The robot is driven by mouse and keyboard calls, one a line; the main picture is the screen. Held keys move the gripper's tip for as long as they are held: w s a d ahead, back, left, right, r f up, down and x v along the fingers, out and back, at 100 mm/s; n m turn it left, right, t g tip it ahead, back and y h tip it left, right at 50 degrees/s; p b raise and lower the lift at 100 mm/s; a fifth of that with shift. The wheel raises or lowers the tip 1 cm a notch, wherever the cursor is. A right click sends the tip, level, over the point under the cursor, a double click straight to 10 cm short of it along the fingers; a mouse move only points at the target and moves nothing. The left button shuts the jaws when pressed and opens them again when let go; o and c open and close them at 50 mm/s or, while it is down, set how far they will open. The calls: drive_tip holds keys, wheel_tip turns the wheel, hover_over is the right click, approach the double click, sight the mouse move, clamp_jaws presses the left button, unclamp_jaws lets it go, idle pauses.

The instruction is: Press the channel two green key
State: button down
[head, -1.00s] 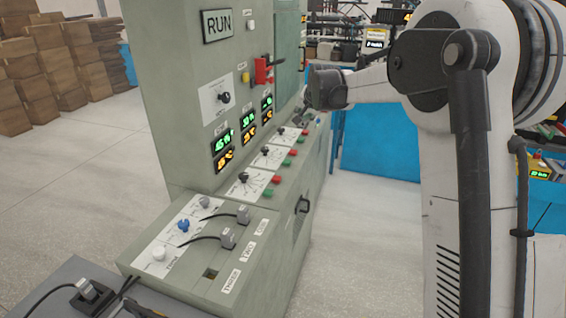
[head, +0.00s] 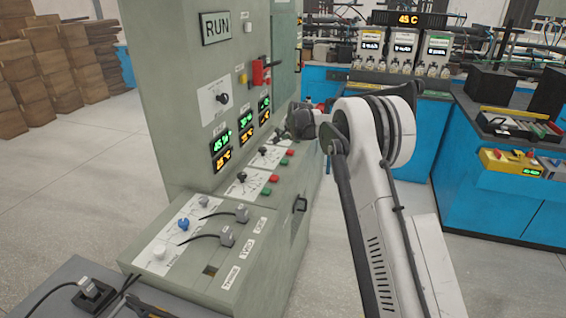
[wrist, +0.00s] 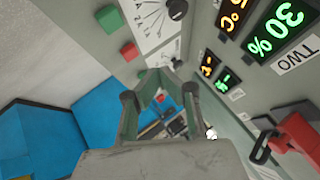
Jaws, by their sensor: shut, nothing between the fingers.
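The middle green key (head: 284,162) sits beside a red key (head: 290,152) on the grey console's sloped ledge in the head view. It lines up with the middle display (head: 245,126). In the wrist view, a green key (wrist: 112,20) is at the upper left, with a red key (wrist: 130,50) below it. These look like the channel two pair, as the TWO label (wrist: 296,58) is under the 30% display. My gripper (wrist: 155,82) is shut and empty, apart from both keys. In the head view its fingertips are hard to make out against the console.
A black dial (wrist: 177,9) is close to the green key, and a red switch handle (wrist: 297,138) juts out at the lower right. The nearer key pair (head: 266,191) is on the same ledge. Blue benches (head: 480,215) stand at the right; open floor lies between.

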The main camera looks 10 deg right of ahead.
drive_tip(key=shift+f, duration=0.15)
drive_tip(key=b, duration=0.3)
hover_over(285, 161)
wheel_tip(285, 161, down, 7)
drive_tip(key=shift+a+f, duration=0.1)
drive_tip(key=shift+f+b, duration=0.35)
drive_tip(key=shift+f, duration=0.3)
idle(1.2)
drive_tip(key=shift+f+b, duration=0.45)
drive_tip(key=shift+f+b, duration=0.4)
idle(0.6)
drive_tip(key=shift+r, duration=0.85)
